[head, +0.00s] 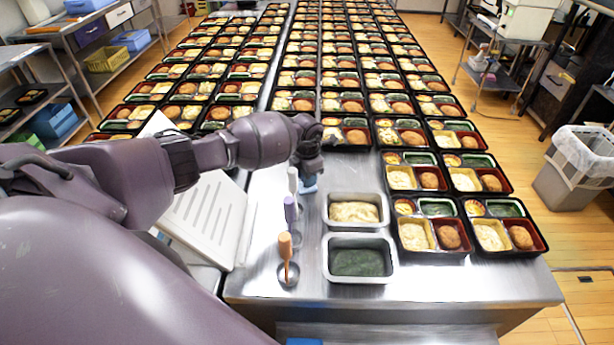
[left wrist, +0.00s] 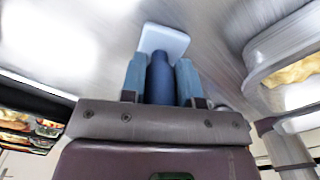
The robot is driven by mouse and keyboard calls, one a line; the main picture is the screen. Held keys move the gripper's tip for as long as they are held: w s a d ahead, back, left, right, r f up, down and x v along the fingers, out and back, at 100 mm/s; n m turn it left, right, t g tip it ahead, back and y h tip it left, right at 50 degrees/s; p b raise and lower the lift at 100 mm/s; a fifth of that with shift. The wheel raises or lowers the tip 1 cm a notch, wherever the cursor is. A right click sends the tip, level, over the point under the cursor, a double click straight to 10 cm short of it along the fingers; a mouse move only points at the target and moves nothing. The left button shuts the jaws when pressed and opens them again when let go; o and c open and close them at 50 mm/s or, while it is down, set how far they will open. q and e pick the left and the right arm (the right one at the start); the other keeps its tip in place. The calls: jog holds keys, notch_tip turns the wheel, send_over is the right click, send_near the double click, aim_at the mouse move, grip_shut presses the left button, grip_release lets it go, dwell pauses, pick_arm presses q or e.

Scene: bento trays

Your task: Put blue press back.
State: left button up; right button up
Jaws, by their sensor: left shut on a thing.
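My left gripper (head: 308,166) is shut on the blue press, above the steel table just behind the row of tools. The light blue plate of the blue press (head: 309,186) shows below the fingers in the head view. In the left wrist view the dark blue handle (left wrist: 160,78) stands between my two blue fingers, with the pale blue plate beyond it. I cannot tell whether the plate touches the table. My right gripper is not in view.
A pale-handled tool (head: 293,180), a purple one (head: 290,208) and an orange one (head: 285,246) stand in a row. Right of them are steel pans of yellowish food (head: 328,222) and dark green food (head: 327,272). Filled bento trays (head: 434,251) cover the right and back. A white slotted board (head: 203,215) lies left.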

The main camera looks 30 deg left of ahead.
pick_arm(q)
jog(key=o, duration=1)
jog(key=shift+f, duration=0.1)
notch_tip(320, 180, up, 12)
jog(key=shift+r, duration=0.15)
dwell(0.4)
